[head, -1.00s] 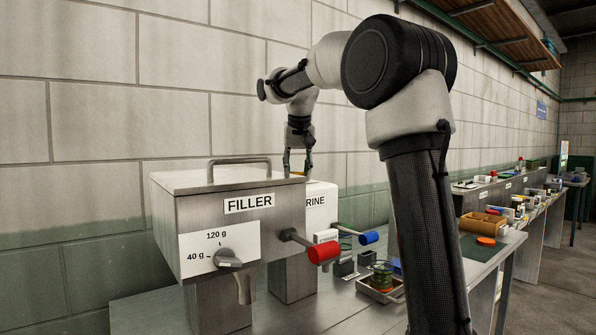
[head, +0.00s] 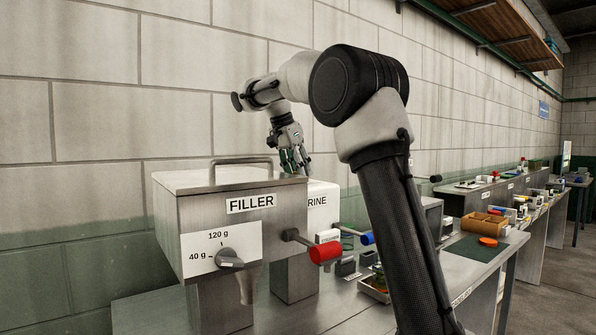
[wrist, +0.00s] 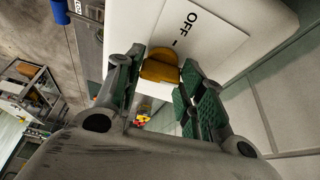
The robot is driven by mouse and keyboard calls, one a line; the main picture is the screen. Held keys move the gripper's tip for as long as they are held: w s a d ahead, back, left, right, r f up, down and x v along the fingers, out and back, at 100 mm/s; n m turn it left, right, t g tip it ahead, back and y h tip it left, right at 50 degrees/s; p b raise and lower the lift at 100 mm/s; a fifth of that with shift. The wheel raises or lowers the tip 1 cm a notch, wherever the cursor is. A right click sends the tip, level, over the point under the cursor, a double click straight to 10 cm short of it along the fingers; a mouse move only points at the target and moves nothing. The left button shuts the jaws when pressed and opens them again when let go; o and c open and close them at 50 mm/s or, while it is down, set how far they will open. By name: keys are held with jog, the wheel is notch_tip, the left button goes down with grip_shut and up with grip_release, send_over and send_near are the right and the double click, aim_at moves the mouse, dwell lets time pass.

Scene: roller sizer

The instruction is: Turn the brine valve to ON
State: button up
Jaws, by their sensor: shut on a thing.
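The brine tank (head: 321,198) is a white box partly hidden behind the filler, with only "RINE" of its label showing. In the wrist view its white face (wrist: 222,72) carries an "OFF" label with a tick mark; no ON mark is visible there. The brine valve is an ochre knob (wrist: 160,66) near that tick. My gripper (wrist: 162,74) is shut on the knob, with green-padded fingers on either side of it. In the head view my gripper (head: 292,158) is tilted above and behind the filler, at the tank's top; the knob is hidden there.
The steel filler (head: 245,220) with a top handle stands in front of the tank. Its red-gripped lever (head: 326,252) and a blue-gripped lever (head: 367,238) stick out to the right. The block wall is close behind. Small items lie on the bench to the right.

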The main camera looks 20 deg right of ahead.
jog(key=shift+m+g, duration=0.4)
jog(key=shift+m, duration=0.7)
jog(key=o, duration=1)
jog(key=shift+v, duration=6)
jog(key=shift+w+a, duration=0.1)
